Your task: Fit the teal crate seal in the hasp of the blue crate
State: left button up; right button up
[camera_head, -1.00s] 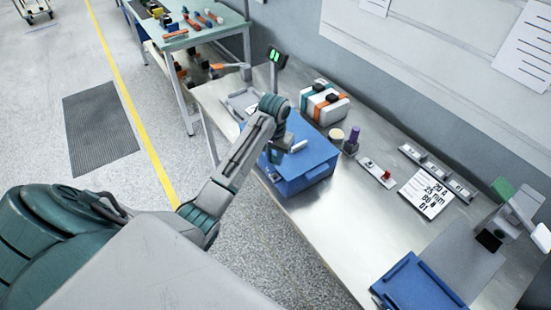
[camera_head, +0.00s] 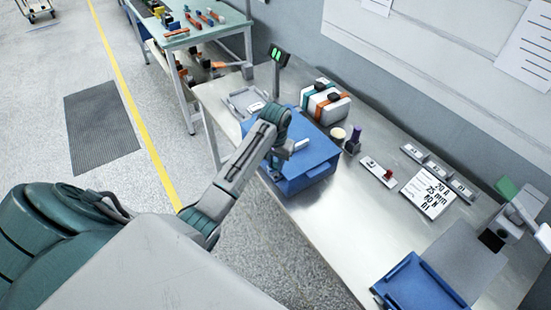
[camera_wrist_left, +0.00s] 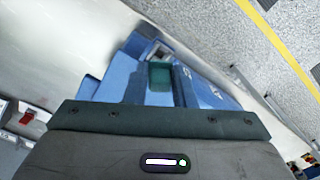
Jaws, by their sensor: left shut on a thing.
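The blue crate (camera_head: 312,165) stands at the near left part of the metal bench, closed with its lid. My left gripper (camera_wrist_left: 159,72) is at the crate's near side; in the head view my own wrist mostly hides it. In the left wrist view its two fingers are shut on a teal piece, the teal crate seal (camera_wrist_left: 160,77), with the blue crate (camera_wrist_left: 212,92) close behind it. The hasp is not clearly visible, and I cannot tell whether the seal touches it. My right gripper is not in view.
A white case with teal and orange straps (camera_head: 325,103) stands behind the crate. A blue tray (camera_head: 420,288) sits at the near right.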

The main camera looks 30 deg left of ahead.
pick_arm(q)
jog(key=shift+f, duration=0.8)
jog(key=shift+p, duration=0.5)
dwell(0.8)
jog(key=shift+f, duration=0.65)
dwell(0.6)
jog(key=shift+r, duration=0.35)
dwell(0.5)
jog(key=shift+f, duration=0.3)
dwell(3.2)
jog(key=shift+r, duration=0.25)
